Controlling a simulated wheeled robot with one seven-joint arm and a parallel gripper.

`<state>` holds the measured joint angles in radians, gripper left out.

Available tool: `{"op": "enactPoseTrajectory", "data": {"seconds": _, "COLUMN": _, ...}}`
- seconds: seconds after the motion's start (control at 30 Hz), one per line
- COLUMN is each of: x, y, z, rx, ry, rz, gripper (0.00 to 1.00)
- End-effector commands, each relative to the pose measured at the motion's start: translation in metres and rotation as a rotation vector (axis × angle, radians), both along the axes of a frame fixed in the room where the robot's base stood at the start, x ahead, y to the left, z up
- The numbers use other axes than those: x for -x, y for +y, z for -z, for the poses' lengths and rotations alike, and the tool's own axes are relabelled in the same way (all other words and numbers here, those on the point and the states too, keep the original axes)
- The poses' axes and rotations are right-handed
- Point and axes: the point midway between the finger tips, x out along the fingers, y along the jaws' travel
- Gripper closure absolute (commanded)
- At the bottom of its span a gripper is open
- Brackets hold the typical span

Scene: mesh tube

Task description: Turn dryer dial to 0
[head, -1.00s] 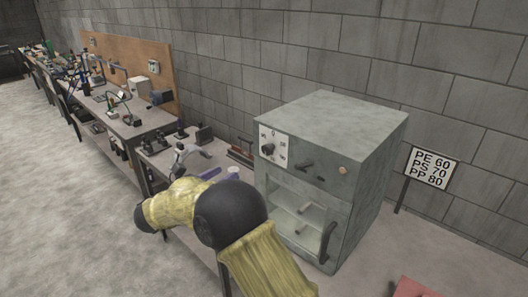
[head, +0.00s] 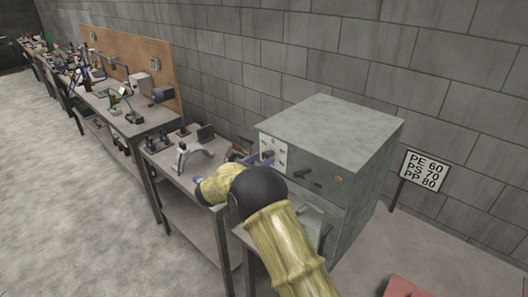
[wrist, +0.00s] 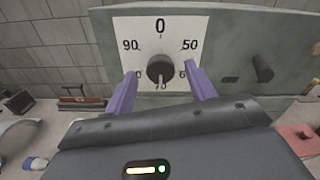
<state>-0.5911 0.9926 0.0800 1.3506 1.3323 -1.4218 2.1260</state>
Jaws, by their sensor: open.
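The dryer (head: 345,135) is a grey-green box standing on the bench against the block wall. Its dial (wrist: 160,67) is a round black knob on a white plate (wrist: 205,22), with 0 at the top, 50 right and 90 left. The lower numbers are partly hidden, and I cannot clearly tell where the knob points. My gripper (wrist: 160,71) is open, its purple fingers on the left and right of the knob with a gap on each side. I cannot tell how near the tips are to the plate. In the head view the fingers reach the dial plate (head: 281,150).
A second black handle (wrist: 262,69) sticks out right of the dial. A sign (head: 423,171) reading PE 60, PS 70, PP 80 stands right of the dryer. A red object (head: 408,288) lies at the front right. Several tools stand on benches to the left.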

Motion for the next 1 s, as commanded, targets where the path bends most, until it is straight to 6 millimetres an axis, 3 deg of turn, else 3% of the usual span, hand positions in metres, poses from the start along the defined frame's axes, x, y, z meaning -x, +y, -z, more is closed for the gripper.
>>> {"op": "enactPoseTrajectory", "data": {"seconds": 0.2, "x": -0.016, "y": -0.013, "z": -0.001, "rx": 0.001, "ry": -0.001, "rz": 0.0, "gripper": 0.45}}
{"op": "enactPoseTrajectory", "data": {"seconds": 0.47, "x": -0.017, "y": -0.013, "z": 0.0, "rx": 0.0, "ry": -0.001, "rz": -0.001, "gripper": 0.45}}
{"op": "enactPoseTrajectory", "data": {"seconds": 0.7, "x": -0.018, "y": -0.015, "z": 0.0, "rx": 0.0, "ry": 0.0, "rz": 0.002, "gripper": 0.88}}
{"op": "enactPoseTrajectory", "data": {"seconds": 1.0, "x": -0.018, "y": -0.016, "z": 0.001, "rx": 0.011, "ry": 0.008, "rz": 0.003, "gripper": 0.89}}
